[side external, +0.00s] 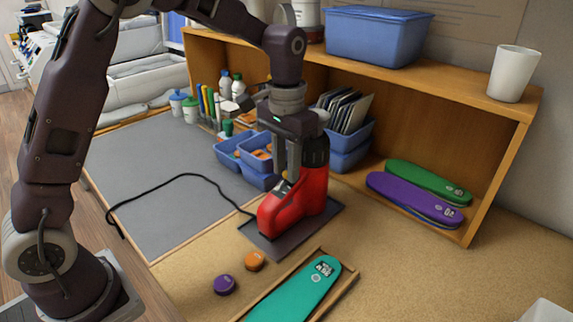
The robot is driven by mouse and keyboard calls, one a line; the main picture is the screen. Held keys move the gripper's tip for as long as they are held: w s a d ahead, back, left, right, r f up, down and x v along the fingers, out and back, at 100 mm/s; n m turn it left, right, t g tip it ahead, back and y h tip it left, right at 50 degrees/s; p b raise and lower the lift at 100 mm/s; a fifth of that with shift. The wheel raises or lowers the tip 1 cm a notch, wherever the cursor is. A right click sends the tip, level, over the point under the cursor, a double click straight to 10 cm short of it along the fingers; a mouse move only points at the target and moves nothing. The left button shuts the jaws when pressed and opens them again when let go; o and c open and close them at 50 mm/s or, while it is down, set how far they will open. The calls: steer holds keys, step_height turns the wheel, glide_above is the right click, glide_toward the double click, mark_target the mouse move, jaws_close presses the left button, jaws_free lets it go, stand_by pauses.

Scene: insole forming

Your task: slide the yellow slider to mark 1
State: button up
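A red device (300,205) with a black ribbed cylinder at its back stands on a dark mat (262,241). A small yellow part, which looks like the yellow slider (285,176), shows on its upper side. My gripper (286,170) points down at the device, with its fingertips at or very close to the yellow part. Two fingers show, but I cannot tell whether they are closed on it. The slider's marks are too small to read, so its setting cannot be told.
A black cable runs left from the device over a grey mat (150,165). Orange (255,261) and purple (225,285) pucks and a teal insole in a wooden tray (346,283) lie in front. Blue bins (228,152) and a wooden shelf (475,235) stand close behind.

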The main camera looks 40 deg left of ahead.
jaws_close()
